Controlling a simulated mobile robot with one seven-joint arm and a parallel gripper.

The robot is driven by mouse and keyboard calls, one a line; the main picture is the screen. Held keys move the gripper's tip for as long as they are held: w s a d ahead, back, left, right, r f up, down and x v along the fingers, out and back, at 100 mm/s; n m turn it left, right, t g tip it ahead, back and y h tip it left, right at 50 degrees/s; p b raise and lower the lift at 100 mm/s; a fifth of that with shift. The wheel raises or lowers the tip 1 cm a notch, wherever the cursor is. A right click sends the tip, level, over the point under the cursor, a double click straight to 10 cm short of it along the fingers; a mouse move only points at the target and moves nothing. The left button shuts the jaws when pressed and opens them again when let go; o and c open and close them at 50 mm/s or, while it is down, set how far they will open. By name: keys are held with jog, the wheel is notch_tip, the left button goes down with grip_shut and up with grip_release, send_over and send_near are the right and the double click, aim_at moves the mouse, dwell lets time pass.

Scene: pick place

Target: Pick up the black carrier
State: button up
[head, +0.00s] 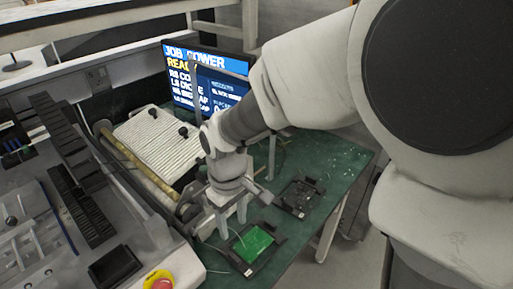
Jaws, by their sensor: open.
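A black carrier (282,239) lies on the green bench top, with a bright green circuit board (253,243) in it. A second black carrier (303,194) with a dark board lies farther right on the same bench. My gripper (233,226) points down at the far left edge of the green-board carrier. Its two fingers are apart with nothing seen between them. I cannot tell whether the fingertips touch the carrier or hover just above it.
A monitor (208,75) and a ribbed pale panel with black knobs (152,140) stand behind. A grey machine with a red emergency button (159,282) and a flat black square (115,266) fills the left.

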jog(key=b, duration=0.2)
send_over(236, 258)
jog(key=f, duration=0.8)
jog(key=shift+w+f, duration=0.25)
jog(key=f, duration=0.1)
jog(key=f+b, duration=0.1)
jog(key=f, duration=0.3)
jog(key=shift+s+f, duration=0.1)
jog(key=shift+s, duration=0.15)
grip_shut()
